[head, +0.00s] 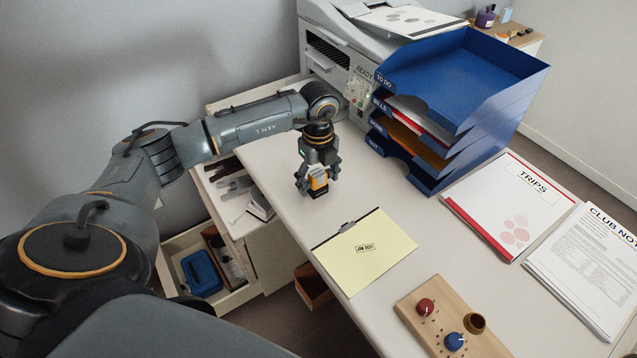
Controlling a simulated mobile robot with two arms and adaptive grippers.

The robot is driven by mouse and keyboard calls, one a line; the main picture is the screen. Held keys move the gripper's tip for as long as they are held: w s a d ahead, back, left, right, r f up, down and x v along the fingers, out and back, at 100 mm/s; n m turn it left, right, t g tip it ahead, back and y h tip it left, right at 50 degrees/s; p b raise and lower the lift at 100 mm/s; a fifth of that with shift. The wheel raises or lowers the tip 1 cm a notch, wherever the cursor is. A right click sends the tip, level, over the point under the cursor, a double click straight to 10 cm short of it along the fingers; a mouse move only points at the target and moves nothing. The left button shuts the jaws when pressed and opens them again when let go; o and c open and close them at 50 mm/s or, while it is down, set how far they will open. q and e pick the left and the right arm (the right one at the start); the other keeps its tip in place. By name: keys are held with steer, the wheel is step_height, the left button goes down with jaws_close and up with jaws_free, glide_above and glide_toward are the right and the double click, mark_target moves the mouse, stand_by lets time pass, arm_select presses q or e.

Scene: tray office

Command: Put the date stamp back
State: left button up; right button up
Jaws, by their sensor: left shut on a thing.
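My left gripper (317,186) is shut on the date stamp (318,180), a small orange and white body with a black base. It holds the stamp low over the white desk, left of the blue tray stack; I cannot tell whether the base touches the desk. The fingers hide part of the stamp. A pale yellow sheet (375,262) on a clipboard lies in front of the gripper and bears a printed date mark. A wooden block (428,330) at the front of the desk carries a red knob (425,306), a blue knob (454,341) and a brown round piece (475,323). My right gripper is not in view.
A blue tray stack (500,75) and a grey-white printer (345,50) stand at the back. A trips folder (490,215) and club papers (590,265) lie at right. Left of the desk, an open upper drawer (222,205) and an open lower drawer (235,297) hold several items.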

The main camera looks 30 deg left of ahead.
mark_target(319, 175)
arm_select(q)
steer(key=shift+f, duration=0.1)
steer(key=o, duration=0.9)
step_height(319, 175, up, 12)
steer(key=p, duration=0.9)
steer(key=shift+r, duration=0.2)
